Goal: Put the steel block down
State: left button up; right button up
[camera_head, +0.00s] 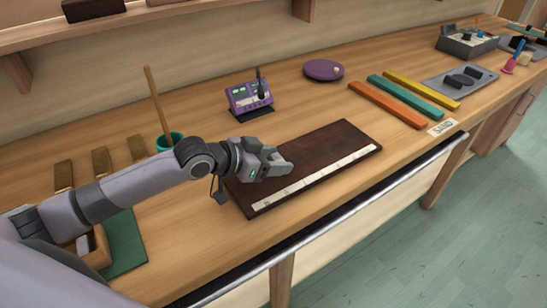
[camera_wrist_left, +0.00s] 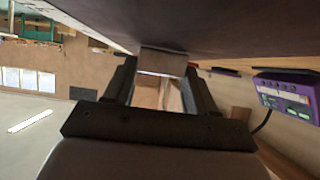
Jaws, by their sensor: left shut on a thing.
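My left gripper (camera_head: 284,165) is low over the dark brown board (camera_head: 325,152), near its left part. In the left wrist view its two fingers (camera_wrist_left: 160,80) are shut on the steel block (camera_wrist_left: 163,62), a small pale grey piece at the fingertips. The block is very close to the board's dark surface (camera_wrist_left: 220,25); I cannot tell whether they touch. In the head view I cannot clearly separate the block from the gripper. The board has a pale marked strip along its front edge. My right gripper is not in view.
Behind the board stand a purple device (camera_head: 248,97) and a purple disc (camera_head: 324,70). Orange (camera_head: 387,106), teal (camera_head: 405,97) and yellow (camera_head: 420,89) bars lie to the right. A teal cup (camera_head: 163,142) with a stick is behind my arm. The board's right part is clear.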

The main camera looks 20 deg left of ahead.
pick_arm(q)
jog(key=shift+f, duration=0.1)
jog(key=o, duration=1.2)
